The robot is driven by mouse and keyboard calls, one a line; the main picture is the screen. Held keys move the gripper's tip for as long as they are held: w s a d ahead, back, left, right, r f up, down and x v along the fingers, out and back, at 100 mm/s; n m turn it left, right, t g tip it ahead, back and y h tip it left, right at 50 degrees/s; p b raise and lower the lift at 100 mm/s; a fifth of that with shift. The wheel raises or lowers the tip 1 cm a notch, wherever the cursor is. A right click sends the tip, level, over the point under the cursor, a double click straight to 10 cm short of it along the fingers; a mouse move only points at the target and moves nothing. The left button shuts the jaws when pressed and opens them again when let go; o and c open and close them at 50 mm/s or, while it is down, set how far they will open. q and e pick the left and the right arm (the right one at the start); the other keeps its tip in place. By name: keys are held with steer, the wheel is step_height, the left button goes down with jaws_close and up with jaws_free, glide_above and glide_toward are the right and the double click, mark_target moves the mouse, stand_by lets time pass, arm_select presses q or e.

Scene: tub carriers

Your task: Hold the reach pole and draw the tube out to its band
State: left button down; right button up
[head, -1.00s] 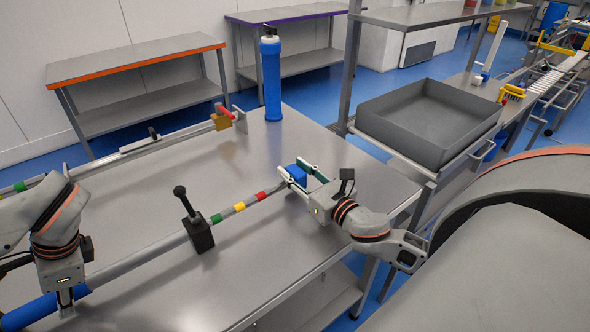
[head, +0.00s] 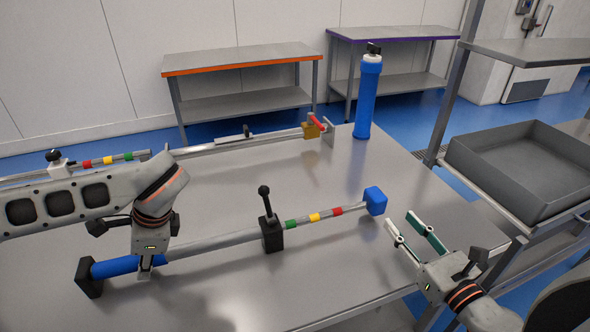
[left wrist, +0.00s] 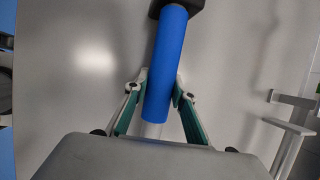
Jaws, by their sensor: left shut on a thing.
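The reach pole lies across the table, with a blue grip (head: 118,266), a black end block (head: 90,278), a black clamp with an upright lever (head: 270,234) and a thin tube (head: 302,221).
Another banded pole (head: 220,146) with a yellow block and red lever (head: 316,124) lies along the table's back. A blue cylinder (head: 366,100) stands at the back right corner. A grey tray (head: 480,180) is to the right. The table's front middle is clear.

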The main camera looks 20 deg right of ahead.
stand_by(0.4)
arm_select(q)
steer(key=c, duration=1.6)
jaws_free()
steer(key=v, duration=1.2)
steer(key=shift+r, duration=0.1)
